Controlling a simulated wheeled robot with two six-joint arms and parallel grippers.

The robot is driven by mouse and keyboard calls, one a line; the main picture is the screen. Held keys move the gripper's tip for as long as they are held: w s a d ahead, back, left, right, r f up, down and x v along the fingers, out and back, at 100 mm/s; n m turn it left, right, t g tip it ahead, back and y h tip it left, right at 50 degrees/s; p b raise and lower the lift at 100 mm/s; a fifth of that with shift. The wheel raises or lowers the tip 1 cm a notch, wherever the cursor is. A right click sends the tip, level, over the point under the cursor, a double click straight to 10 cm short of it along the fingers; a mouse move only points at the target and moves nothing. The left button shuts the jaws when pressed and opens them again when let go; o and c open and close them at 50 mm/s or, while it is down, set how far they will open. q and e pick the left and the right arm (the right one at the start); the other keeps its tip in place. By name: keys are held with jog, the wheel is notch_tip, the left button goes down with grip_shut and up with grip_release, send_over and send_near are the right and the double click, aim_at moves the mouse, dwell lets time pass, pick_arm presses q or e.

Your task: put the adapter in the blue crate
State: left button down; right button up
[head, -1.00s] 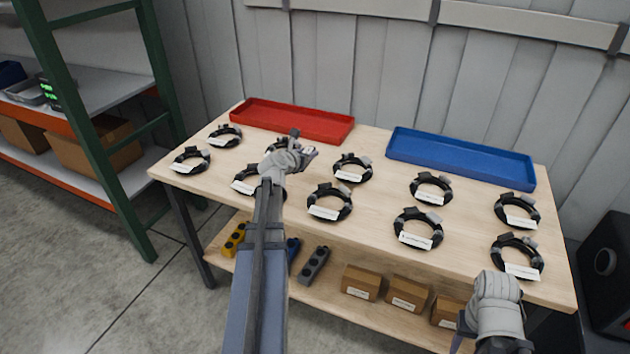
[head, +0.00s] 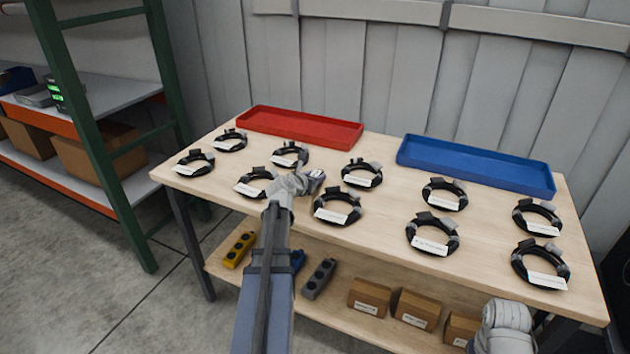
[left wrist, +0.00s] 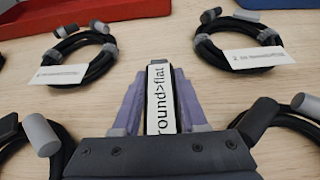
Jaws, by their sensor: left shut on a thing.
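The adapter is a slim dark piece with a white label reading "round>flat" (left wrist: 160,95). It stands between the purple fingers of my left gripper (left wrist: 160,115) in the left wrist view. In the head view my left gripper (head: 314,183) is shut on it over the left-middle of the table; the adapter looks tiny there and is mostly hidden by the hand. The blue crate (head: 475,166) is a shallow, empty-looking tray at the table's back right, to the right of and beyond my left gripper. My right wrist shows at the bottom right; its fingers are out of sight.
Several black cable coils with white tags, such as one front right of centre (head: 433,234), cover the wooden table (head: 385,215). A red tray (head: 300,127) stands at the back left. Power strips and cardboard boxes (head: 369,297) lie on the lower shelf. A rack (head: 100,140) stands left.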

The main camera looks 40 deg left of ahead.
pick_arm(q)
jog(key=c, duration=0.9)
grip_release()
jog(key=shift+f, duration=0.15)
jog(key=o, duration=0.5)
jog(key=shift+c, duration=0.2)
jog(key=shift+r, duration=0.3)
jog(key=p+v, duration=0.4)
jog(key=v, duration=0.8)
jog(key=shift+f+p, duration=0.15)
jog(key=shift+p, duration=0.15)
